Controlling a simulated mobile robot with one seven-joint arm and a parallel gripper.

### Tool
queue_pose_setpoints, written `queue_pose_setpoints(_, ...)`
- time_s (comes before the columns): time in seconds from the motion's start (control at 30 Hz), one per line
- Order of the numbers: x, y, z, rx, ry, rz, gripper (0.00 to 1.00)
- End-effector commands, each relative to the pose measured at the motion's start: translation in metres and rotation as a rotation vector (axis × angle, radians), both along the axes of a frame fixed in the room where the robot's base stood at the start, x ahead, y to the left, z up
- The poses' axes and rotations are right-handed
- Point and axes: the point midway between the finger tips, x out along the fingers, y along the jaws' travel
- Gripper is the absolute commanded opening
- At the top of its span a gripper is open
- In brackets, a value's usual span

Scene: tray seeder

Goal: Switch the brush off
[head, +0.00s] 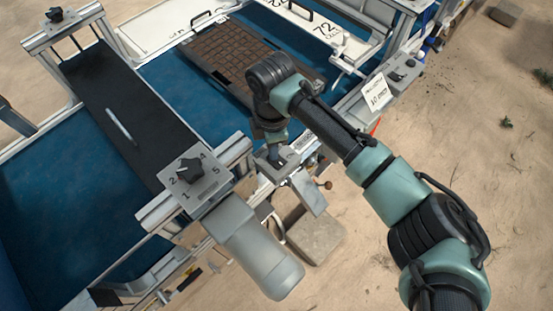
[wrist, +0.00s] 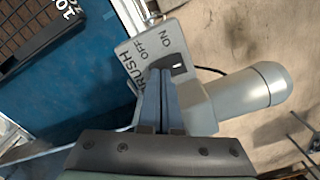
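The brush switch box (wrist: 140,52) is a light grey plate in the wrist view, lettered BRUSH, OFF and ON. A small white part with a dark surround (wrist: 178,66) shows on it just below the word ON. My gripper (wrist: 162,72) points at the plate, its two narrow fingers side by side with no clear gap, tips beside that white part. The fingers cover the middle of the switch, so its lever and any contact are hidden. In the head view my gripper (head: 275,158) is over the box at the machine's edge.
A grey motor (head: 258,250) sticks out below, beside a dial plate numbered up to 5 (head: 195,182). A dark belt (head: 130,110) runs at left. A brown cell tray (head: 225,55) lies behind my arm. Another switch box (head: 402,72) stands at upper right. Open sand lies right.

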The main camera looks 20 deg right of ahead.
Motion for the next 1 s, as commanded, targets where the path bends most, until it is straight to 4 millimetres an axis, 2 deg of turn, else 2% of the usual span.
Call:
queue_pose_setpoints(0.37, -0.001, 0.000, 0.000, 0.001, 0.003, 0.000, 0.00)
queue_pose_setpoints(1.0, 0.000, 0.001, 0.052, 0.001, 0.001, 0.000, 0.00)
